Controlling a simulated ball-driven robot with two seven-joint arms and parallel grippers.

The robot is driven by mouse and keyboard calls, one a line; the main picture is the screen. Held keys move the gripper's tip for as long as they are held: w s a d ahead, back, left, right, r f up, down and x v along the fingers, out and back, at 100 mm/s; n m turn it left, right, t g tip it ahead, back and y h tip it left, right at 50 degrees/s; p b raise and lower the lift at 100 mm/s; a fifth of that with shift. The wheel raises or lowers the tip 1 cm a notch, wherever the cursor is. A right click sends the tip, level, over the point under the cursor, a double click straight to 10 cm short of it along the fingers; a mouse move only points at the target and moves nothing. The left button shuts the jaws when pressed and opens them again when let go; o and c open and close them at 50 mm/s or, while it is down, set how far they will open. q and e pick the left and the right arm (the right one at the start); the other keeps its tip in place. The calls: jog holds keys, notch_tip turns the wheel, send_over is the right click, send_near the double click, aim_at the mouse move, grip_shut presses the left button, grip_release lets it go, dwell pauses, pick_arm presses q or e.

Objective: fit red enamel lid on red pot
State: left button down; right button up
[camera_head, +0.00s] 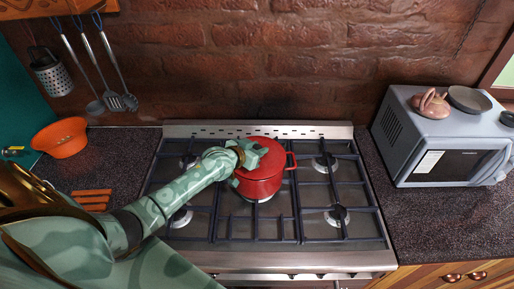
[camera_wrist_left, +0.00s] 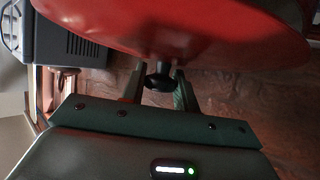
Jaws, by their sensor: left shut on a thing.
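The red pot (camera_head: 262,185) stands on the stove's grate, its red handle at the right side. The red enamel lid (camera_head: 270,152) is over the pot's mouth, and I cannot tell whether it rests on the rim or is slightly above it. My left gripper (camera_head: 252,153) is at the lid's top and hides part of it. In the left wrist view the lid's broad red face (camera_wrist_left: 170,30) fills the top, and my left gripper (camera_wrist_left: 160,76) is shut on its dark knob (camera_wrist_left: 158,80). My right gripper is not in view.
The black-grated stove (camera_head: 272,229) is otherwise empty. A grey microwave (camera_head: 415,140) with a pinkish pot and a dark dish on top stands at right. An orange bowl (camera_head: 62,140) is at left. Utensils (camera_head: 105,75) hang on the brick wall behind.

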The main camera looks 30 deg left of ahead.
pick_arm(q)
jog(key=shift+f+b, duration=0.3)
jog(key=shift+f, duration=0.15)
dwell(0.6)
jog(key=c, duration=1)
grip_release()
jog(key=shift+f, duration=0.1)
jog(key=p+v, duration=0.2)
jog(key=v, duration=1.4)
jog(key=shift+s, duration=0.15)
